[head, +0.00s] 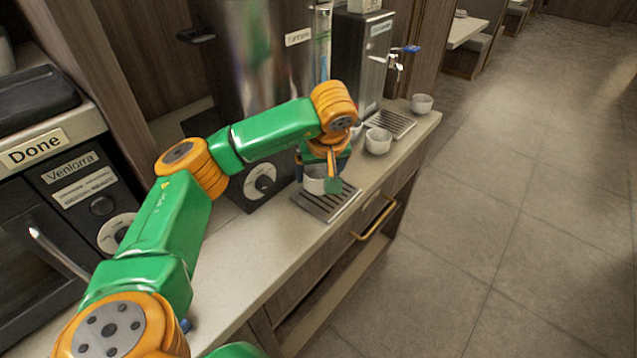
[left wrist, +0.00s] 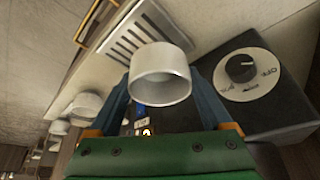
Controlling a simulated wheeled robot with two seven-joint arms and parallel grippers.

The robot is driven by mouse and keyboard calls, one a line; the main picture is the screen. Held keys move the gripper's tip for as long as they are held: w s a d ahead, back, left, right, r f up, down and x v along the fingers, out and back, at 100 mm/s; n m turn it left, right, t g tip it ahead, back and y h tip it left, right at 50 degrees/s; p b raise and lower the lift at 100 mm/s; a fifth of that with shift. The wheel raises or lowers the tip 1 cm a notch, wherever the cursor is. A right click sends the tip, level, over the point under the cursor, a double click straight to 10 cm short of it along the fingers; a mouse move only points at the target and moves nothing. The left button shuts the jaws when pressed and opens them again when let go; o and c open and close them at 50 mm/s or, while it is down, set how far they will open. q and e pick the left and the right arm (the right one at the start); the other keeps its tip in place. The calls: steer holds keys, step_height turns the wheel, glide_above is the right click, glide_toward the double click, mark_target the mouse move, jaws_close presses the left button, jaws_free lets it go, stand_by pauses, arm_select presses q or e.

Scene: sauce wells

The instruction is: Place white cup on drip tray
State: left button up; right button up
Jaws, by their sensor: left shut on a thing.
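A white cup (head: 314,180) is between the fingers of my left gripper (head: 326,172), which is shut on it. The cup is at the back part of the slotted drip tray (head: 325,206); whether it touches the tray or hangs just above it I cannot tell. In the left wrist view the cup (left wrist: 160,76) sits between both fingers, overlapping one end of the tray (left wrist: 127,45). My gripper hides part of the cup in the head view. My right gripper is not in view.
Other white cups stand farther along the counter (head: 262,258), including one (head: 378,141) and one (head: 421,104). A second drip tray (head: 402,121) lies below a steel dispenser (head: 362,60). A dark machine with a knob (head: 263,180) stands behind my gripper. The counter's near part is clear.

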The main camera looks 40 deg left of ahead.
mark_target(317, 185)
arm_select(q)
steer(key=shift+w+a+f, duration=0.15)
steer(key=shift+a+f, duration=0.05)
steer(key=shift+f, duration=0.15)
steer(key=x, duration=0.1)
steer(key=p+x, duration=0.1)
steer(key=x, duration=0.1)
steer(key=shift+s+d+f+p, duration=0.2)
steer(key=shift+f+p, duration=0.15)
steer(key=shift+f, duration=0.25)
steer(key=shift+f+b, duration=0.2)
steer(key=shift+b, duration=0.1)
steer(key=o, duration=1.2)
